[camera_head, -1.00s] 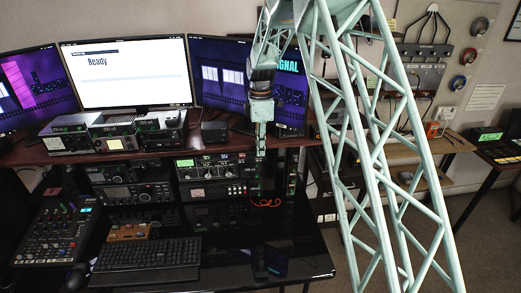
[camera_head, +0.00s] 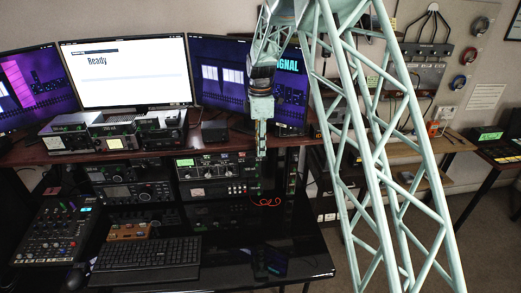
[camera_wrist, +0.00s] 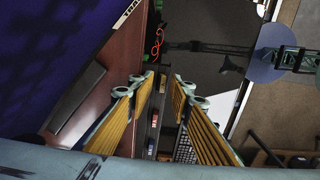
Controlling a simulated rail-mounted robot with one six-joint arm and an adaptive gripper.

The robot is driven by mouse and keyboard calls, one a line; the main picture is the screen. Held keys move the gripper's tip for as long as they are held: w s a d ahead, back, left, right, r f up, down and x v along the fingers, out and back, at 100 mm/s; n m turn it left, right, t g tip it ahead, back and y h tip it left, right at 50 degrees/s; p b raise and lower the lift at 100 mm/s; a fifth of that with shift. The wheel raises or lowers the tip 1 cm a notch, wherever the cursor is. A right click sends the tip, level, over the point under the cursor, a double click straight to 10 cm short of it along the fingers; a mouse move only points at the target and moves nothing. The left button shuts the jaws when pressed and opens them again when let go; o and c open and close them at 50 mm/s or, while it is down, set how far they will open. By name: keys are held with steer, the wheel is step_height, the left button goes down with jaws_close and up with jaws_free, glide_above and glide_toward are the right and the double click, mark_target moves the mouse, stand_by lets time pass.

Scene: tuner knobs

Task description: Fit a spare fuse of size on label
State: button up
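My gripper (camera_head: 261,150) points down in front of the right monitor, above the right part of the desk. In the wrist view its two yellow-padded fingers (camera_wrist: 167,88) are apart, with nothing held between them. No fuse or fuse label can be made out. A small wooden tray (camera_head: 128,232) stands on the desk behind the keyboard; its contents are too small to tell. Small red and blue marks (camera_wrist: 153,121) show below, between the fingers. The radio rack (camera_head: 213,168) stands under the shelf, left of my gripper.
A red wire (camera_head: 267,203) lies near the rack's right end and also shows in the wrist view (camera_wrist: 157,43). The wooden shelf edge (camera_head: 120,152) runs beside my gripper. A keyboard (camera_head: 146,260) and mixer (camera_head: 55,235) occupy the desk's left; its front right is mostly clear.

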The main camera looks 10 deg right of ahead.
steer(key=shift+r, duration=3.5)
steer(key=s+r+m+t+b, duration=0.1)
steer(key=s+r+m+b, duration=0.15)
steer(key=s+r, duration=0.55)
steer(key=s+r+m+b, duration=0.1)
steer(key=s+r+m, duration=0.25)
steer(key=s, duration=0.75)
steer(key=s+r+m+t+b, duration=0.1)
steer(key=s+r+m+b, duration=0.1)
steer(key=s+r, duration=0.6)
steer(key=s+f+m+t+b, duration=0.1)
steer(key=s+f+m, duration=0.3)
steer(key=s, duration=1.2)
steer(key=s+f+m+t+b, duration=0.1)
steer(key=s+f+m+b, duration=0.3)
steer(key=s, duration=1.3)
steer(key=shift+a+m, duration=0.2)
steer(key=shift+m, duration=0.2)
steer(key=shift+r, duration=0.1)
